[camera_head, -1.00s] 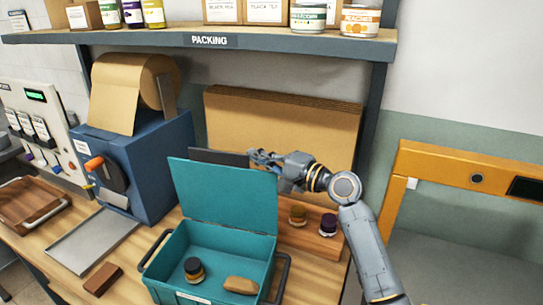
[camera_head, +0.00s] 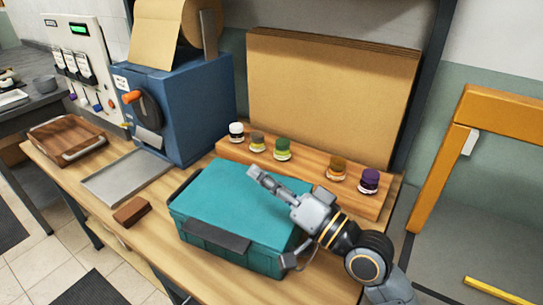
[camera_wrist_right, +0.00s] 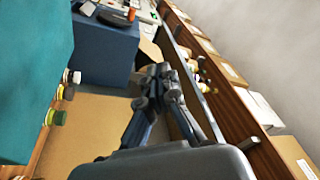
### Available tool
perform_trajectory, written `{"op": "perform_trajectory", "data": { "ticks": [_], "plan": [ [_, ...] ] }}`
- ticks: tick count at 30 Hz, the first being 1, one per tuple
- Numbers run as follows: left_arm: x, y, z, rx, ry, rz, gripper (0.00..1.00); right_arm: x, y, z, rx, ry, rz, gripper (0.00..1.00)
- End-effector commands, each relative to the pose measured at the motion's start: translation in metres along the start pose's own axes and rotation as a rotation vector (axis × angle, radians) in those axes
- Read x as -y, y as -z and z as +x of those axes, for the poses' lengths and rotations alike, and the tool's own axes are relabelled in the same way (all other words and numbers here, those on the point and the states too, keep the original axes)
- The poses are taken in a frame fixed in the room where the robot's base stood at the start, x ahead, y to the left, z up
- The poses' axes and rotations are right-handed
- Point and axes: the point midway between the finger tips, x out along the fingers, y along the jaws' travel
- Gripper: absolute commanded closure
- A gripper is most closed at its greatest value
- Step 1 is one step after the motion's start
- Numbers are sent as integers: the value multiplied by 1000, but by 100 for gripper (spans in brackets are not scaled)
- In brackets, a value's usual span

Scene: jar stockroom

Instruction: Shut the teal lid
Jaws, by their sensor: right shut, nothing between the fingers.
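The teal lid (camera_head: 225,196) lies flat over the teal box (camera_head: 250,262) on the wooden bench, and no gap shows between them from here. A dark flap or latch plate (camera_head: 217,236) hangs at the box's front edge. My right gripper (camera_head: 258,175) is shut and empty, just over the lid's right rear part; whether it touches the lid I cannot tell. In the right wrist view my right gripper (camera_wrist_right: 160,75) shows with its fingers together, and the teal lid (camera_wrist_right: 30,75) fills the left edge. The inside of the box is hidden. My left gripper is not in view.
A wooden rack (camera_head: 312,177) with several small jars stands close behind the box. A blue machine (camera_head: 180,110) with a paper roll is at the left rear. A metal tray (camera_head: 125,175) and a brown block (camera_head: 131,211) lie left of the box.

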Motion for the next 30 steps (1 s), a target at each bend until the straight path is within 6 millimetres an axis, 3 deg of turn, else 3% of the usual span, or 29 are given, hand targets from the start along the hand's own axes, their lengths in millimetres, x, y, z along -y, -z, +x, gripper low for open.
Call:
{"op": "perform_trajectory", "data": {
  "ticks": [9, 30],
  "plan": [
    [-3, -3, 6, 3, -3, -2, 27, -9, -29, -10, 1, -2, 2, 100],
    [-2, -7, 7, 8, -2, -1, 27, -11, -33, -15, 1, -3, 0, 100]
  ]
}}
